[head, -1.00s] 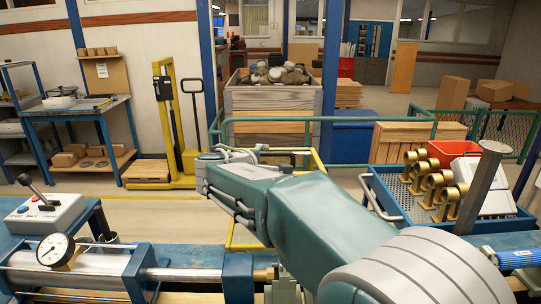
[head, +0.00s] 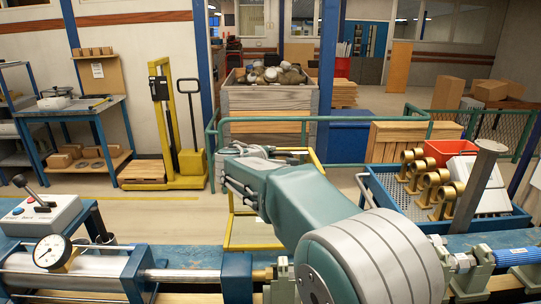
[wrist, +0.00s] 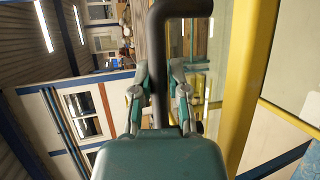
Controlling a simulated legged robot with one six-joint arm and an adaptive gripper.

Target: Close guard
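The guard (head: 231,213) is a yellow frame with what looks like a clear pane, standing upright beyond the bench and partly hidden by my arm in the head view. In the wrist view a yellow bar of it (wrist: 245,85) runs down the right side. A dark bent bar (wrist: 159,75), seemingly a handle, lies between the two fingers of my gripper (wrist: 159,72). The fingertips are close on either side of it; whether they press on it is unclear. In the head view my gripper (head: 284,152) is near the frame's top, its fingers small.
The bench carries a cylinder with a dial gauge (head: 52,252) and a lever box (head: 38,214) at left. A blue tray with brass fittings (head: 428,185) stands at right.

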